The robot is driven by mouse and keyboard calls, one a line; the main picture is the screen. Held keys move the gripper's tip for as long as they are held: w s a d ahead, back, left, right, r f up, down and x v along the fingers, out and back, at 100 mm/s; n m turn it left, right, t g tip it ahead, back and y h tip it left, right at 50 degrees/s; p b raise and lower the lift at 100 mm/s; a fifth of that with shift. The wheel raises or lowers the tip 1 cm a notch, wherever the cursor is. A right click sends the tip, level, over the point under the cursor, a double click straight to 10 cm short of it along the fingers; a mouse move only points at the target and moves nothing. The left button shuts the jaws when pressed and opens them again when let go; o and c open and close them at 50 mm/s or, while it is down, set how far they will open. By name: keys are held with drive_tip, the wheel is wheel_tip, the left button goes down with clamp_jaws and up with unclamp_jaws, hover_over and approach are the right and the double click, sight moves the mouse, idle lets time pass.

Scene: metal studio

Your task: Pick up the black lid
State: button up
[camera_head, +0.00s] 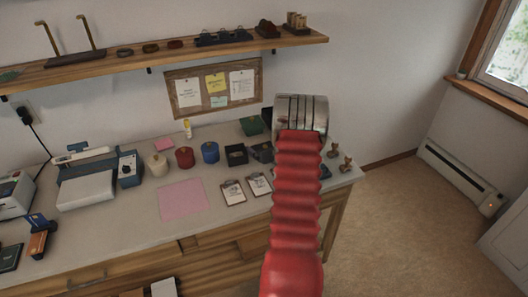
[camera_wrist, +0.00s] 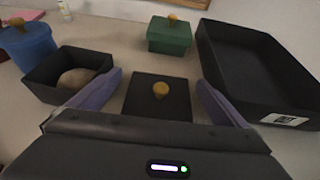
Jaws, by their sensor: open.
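The fingers are spread wide, one on each side of the lid, and hold nothing. The lid's near edge is hidden by the gripper body. An open black box (camera_wrist: 50,88) with a rounded stone-like thing inside stands left of the lid. In the head view my arm hides the fingers.
A black tray (camera_wrist: 222,50) with a white label is close on the right. A green lidded box (camera_wrist: 168,38) stands behind, and a blue pot (camera_wrist: 30,47) at far left. In the head view, a red pot (camera_head: 185,158) and clipboards (camera_head: 232,192) share the bench (camera_head: 120,225).

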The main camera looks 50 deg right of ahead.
drive_tip(key=shift+x, duration=1.3)
drive_tip(key=shift+c, duration=0.2)
drive_tip(key=c, duration=1.1)
